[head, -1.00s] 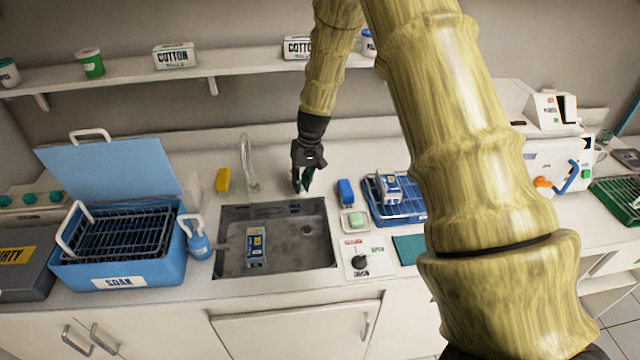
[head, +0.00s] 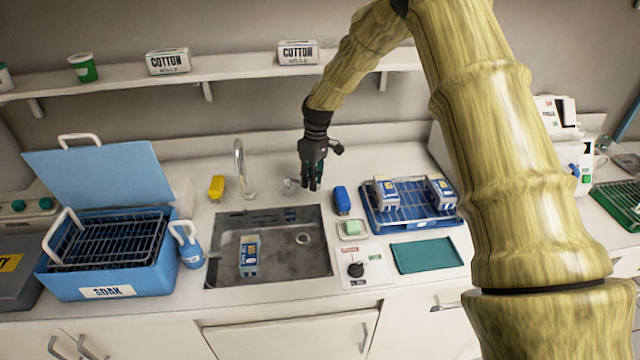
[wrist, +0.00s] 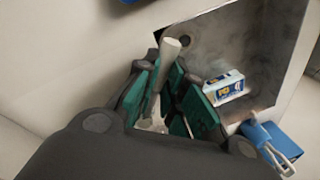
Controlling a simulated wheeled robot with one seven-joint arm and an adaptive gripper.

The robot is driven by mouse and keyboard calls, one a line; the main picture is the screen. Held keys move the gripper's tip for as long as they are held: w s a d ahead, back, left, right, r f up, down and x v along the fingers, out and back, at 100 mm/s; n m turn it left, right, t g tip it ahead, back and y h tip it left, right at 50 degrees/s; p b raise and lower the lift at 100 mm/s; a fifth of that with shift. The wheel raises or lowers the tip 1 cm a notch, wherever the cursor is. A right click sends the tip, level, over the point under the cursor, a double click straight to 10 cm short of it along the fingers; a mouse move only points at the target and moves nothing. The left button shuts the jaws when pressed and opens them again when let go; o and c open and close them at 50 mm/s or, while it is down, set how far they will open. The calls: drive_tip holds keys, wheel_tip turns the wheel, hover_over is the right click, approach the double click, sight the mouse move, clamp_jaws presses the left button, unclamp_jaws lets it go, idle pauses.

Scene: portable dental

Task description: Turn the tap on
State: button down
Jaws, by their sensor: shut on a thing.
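The tap has a curved metal spout (head: 239,165) at the back left of the sink (head: 275,218). A pale lever (head: 290,187) stands on the counter behind the sink, to the right of the spout. My gripper (head: 312,184) points down at this lever, partly hiding it in the head view. In the wrist view the lever (wrist: 169,55) rises between the green-padded fingers of my gripper (wrist: 172,85), which are shut on it. I cannot make out any stream of water from the spout.
A blue-and-white box (head: 249,255) lies in the sink. A shelf (head: 225,75) runs above.

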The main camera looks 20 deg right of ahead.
drive_tip(key=shift+w+d, duration=0.1)
drive_tip(key=shift+d, duration=0.1)
idle(0.4)
drive_tip(key=c, duration=1.5)
unclamp_jaws()
wheel_tip(320, 180, up, 12)
drive_tip(key=w+d, duration=0.1)
drive_tip(key=d, duration=0.1)
drive_tip(key=shift+w, duration=0.25)
drive_tip(key=shift+f, duration=0.1)
